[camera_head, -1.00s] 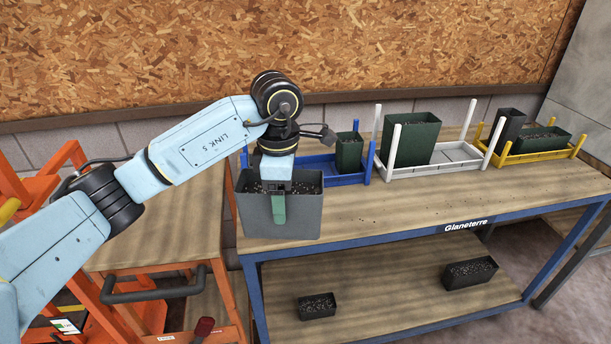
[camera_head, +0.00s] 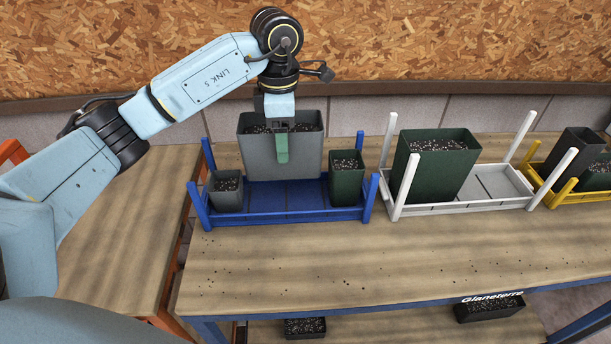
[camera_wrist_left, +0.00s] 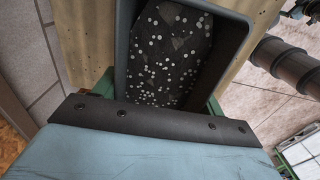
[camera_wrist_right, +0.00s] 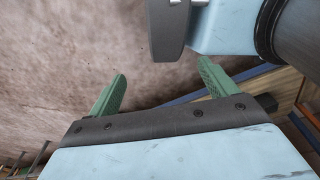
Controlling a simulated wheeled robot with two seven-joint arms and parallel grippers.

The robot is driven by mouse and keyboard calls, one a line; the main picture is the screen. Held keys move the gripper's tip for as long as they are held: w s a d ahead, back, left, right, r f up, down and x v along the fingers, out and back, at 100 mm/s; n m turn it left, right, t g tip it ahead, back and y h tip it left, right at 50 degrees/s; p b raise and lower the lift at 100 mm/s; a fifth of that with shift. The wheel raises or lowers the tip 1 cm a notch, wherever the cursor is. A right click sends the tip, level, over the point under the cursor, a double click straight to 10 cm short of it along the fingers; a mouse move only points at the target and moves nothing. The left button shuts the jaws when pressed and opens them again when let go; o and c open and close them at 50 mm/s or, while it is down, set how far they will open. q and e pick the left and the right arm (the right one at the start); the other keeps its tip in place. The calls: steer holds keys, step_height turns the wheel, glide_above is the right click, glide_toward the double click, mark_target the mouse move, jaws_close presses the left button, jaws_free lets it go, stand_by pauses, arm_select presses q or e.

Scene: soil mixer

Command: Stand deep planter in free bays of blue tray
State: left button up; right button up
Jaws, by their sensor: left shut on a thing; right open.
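A deep grey planter (camera_head: 250,155) full of speckled soil hangs from my left gripper (camera_head: 282,150), which is shut on it. The planter is upright, over or behind the middle of the blue tray (camera_head: 285,217); I cannot tell whether its base touches the tray. The left wrist view shows its soil and rim (camera_wrist_left: 243,30). In the tray, a small grey pot (camera_head: 226,197) stands at the left end and a tall green pot (camera_head: 346,182) at the right end. The bays between them show bare at the front. My right gripper (camera_wrist_right: 160,90) is open and empty.
A white tray (camera_head: 495,205) with a large green planter (camera_head: 425,170) stands to the right, then a yellow tray (camera_head: 575,198) with pots. The front of the wooden table (camera_head: 330,255) is clear except for crumbs. Black planters (camera_head: 305,328) sit on the shelf below.

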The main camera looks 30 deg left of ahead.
mark_target(285, 173)
arm_select(q)
steer(key=shift+w+f, duration=0.2)
steer(key=shift+f, duration=0.05)
steer(key=f, duration=0.5)
steer(key=shift+s, duration=0.4)
steer(key=shift+f, duration=0.3)
step_height(285, 173, down, 4)
steer(key=shift+w+r, duration=0.1)
steer(key=shift+r, duration=0.1)
arm_select(e)
steer(key=shift+s+f, duration=0.1)
steer(key=shift+s, duration=0.65)
arm_select(q)
steer(key=o, duration=0.8)
steer(key=shift+f, duration=0.15)
steer(key=shift+c, duration=0.2)
steer(key=o, duration=0.4)
arm_select(e)
steer(key=shift+s+d+f, duration=0.1)
steer(key=shift+s+d, duration=0.05)
steer(key=shift+s, duration=0.25)
